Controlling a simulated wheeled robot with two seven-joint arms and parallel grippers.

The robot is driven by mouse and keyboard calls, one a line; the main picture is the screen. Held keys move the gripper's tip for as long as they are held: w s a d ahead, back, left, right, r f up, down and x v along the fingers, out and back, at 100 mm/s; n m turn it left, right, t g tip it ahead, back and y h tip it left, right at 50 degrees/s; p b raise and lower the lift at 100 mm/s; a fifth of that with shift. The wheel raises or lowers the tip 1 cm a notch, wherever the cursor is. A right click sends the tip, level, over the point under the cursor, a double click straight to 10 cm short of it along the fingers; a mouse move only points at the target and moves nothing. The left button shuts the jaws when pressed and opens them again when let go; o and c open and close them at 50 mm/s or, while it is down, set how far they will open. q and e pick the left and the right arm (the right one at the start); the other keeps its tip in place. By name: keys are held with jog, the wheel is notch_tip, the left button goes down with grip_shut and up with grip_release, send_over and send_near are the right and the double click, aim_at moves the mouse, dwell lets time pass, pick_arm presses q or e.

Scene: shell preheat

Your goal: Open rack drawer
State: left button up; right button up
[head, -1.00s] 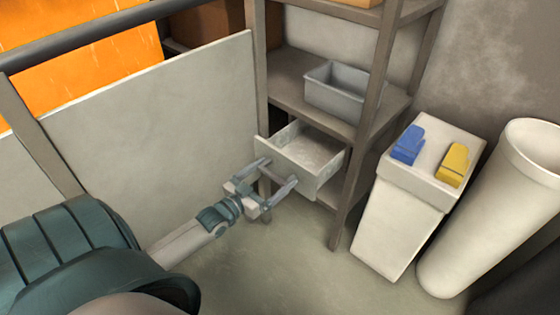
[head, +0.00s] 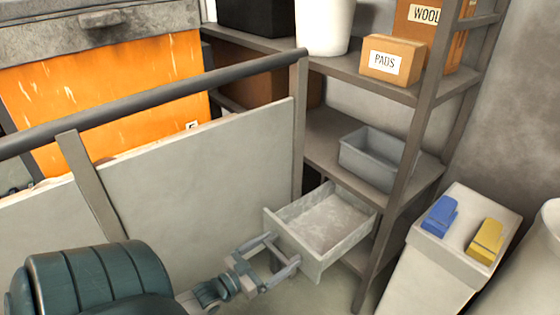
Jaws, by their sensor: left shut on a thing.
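The rack drawer (head: 328,218) is a light grey box pulled out of the lower part of the rack (head: 392,200). Its inside shows and looks empty. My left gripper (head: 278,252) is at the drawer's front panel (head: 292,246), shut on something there. The handle itself is hidden by the fingers. My right gripper is not in view.
A grey bin (head: 385,158) sits on the shelf above the drawer. A box marked PADS (head: 392,60) and a white bucket (head: 323,24) stand higher. A pale panel (head: 195,180) with a rail is left. A white pedestal (head: 440,262) with blue (head: 440,215) and yellow (head: 486,241) clips stands right.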

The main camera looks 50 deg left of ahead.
pick_arm(q)
jog(key=o, duration=1.2)
jog(key=shift+s, duration=0.1)
jog(key=s, duration=0.8)
jog(key=s+a, duration=0.1)
jog(key=s, duration=0.2)
jog(key=shift+s, duration=0.4)
jog(key=shift+d, duration=0.1)
